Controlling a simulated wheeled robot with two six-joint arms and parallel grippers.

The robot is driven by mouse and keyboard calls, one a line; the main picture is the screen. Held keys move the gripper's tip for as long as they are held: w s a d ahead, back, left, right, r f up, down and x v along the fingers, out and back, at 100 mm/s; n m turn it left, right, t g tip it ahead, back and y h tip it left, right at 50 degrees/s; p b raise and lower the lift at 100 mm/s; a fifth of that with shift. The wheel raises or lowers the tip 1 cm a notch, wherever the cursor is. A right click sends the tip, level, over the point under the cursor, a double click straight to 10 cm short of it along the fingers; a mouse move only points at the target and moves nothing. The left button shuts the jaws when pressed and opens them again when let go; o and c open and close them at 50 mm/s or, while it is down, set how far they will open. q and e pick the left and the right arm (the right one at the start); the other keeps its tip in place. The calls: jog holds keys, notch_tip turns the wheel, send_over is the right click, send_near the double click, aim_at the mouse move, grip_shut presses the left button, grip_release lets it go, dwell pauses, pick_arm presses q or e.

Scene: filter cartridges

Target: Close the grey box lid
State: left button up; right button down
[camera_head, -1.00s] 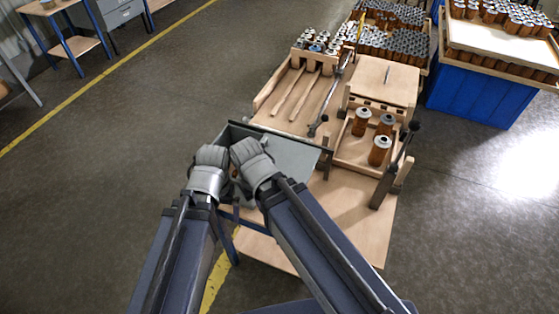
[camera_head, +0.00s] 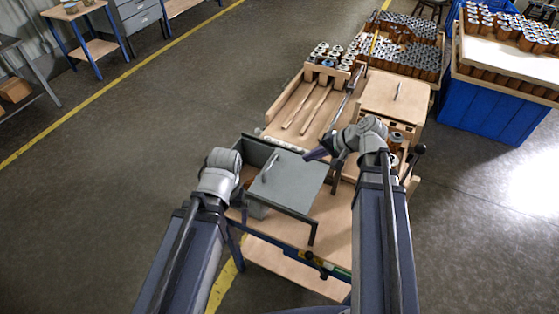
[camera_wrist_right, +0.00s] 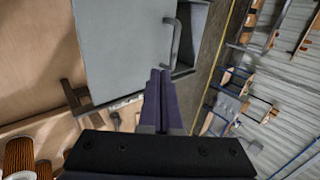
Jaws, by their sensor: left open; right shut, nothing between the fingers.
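The grey box lid (camera_head: 296,184) is a flat panel with a bar handle (camera_head: 268,170). It stands ajar, with a dark gap and the grey box wall (camera_head: 256,148) showing at its left. My right gripper (camera_head: 314,155) is shut and empty by the lid's upper right edge. In the right wrist view its closed fingers (camera_wrist_right: 158,92) point toward the lid (camera_wrist_right: 122,45), below the handle (camera_wrist_right: 173,45); I cannot tell whether they touch. My left gripper (camera_head: 232,176) is left of the box; its fingers are mostly hidden behind the wrist.
A wooden rack (camera_head: 283,98) with rails stands behind the box. A wooden case (camera_head: 393,95) and filter cartridges (camera_head: 394,142) are close to my right arm. A blue bin (camera_head: 487,108) is further right. Open floor lies to the left.

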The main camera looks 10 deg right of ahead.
jog(key=b, duration=0.8)
send_near(279, 174)
jog(key=shift+w+a+f, duration=0.25)
jog(key=shift+w+a, duration=0.15)
jog(key=shift+a, duration=0.1)
jog(key=shift+w+a+f, duration=0.3)
jog(key=shift+w+a, duration=0.05)
jog(key=shift+a, duration=0.2)
jog(key=shift+w+a+r, duration=0.1)
jog(key=shift+w+a, duration=0.6)
jog(key=shift+a, duration=0.2)
jog(key=shift+w+a, duration=0.4)
jog(key=shift+a, duration=0.25)
jog(key=w+a, duration=1)
jog(key=a, duration=0.4)
